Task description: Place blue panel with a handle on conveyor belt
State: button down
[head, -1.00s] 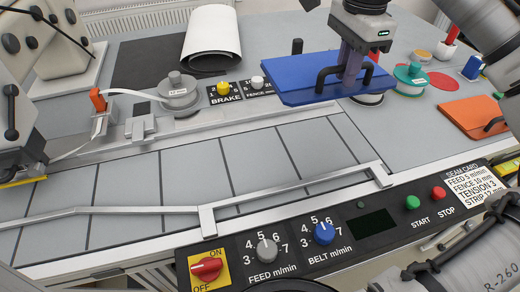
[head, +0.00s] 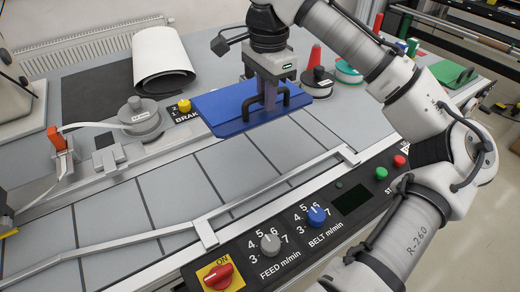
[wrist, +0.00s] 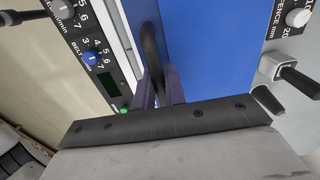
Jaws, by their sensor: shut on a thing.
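The blue panel (head: 215,108) hangs roughly level from my gripper (head: 268,104), near the far edge of the conveyor belt (head: 165,192). The belt is a grey surface with dark cross lines. My gripper is shut on the panel's black handle. In the wrist view the blue panel (wrist: 215,55) fills the upper middle, with the dark curved handle (wrist: 152,50) at the purple fingers (wrist: 155,92). The panel hides part of the belt's far side and the fence knob. I cannot tell the exact gap beneath it.
A metal guide rail (head: 245,197) runs along the belt's near side, above the control panel (head: 300,235) with its knobs and buttons. The belt's left and middle are clear.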

notch_tip(320, 180, down, 15)
jog(key=shift+f+p, duration=0.2)
jog(key=shift+p, duration=0.7)
jog(key=c, duration=1.5)
grip_release()
jog(key=shift+o, duration=0.2)
notch_tip(320, 180, up, 12)
jog(key=shift+b, duration=0.75)
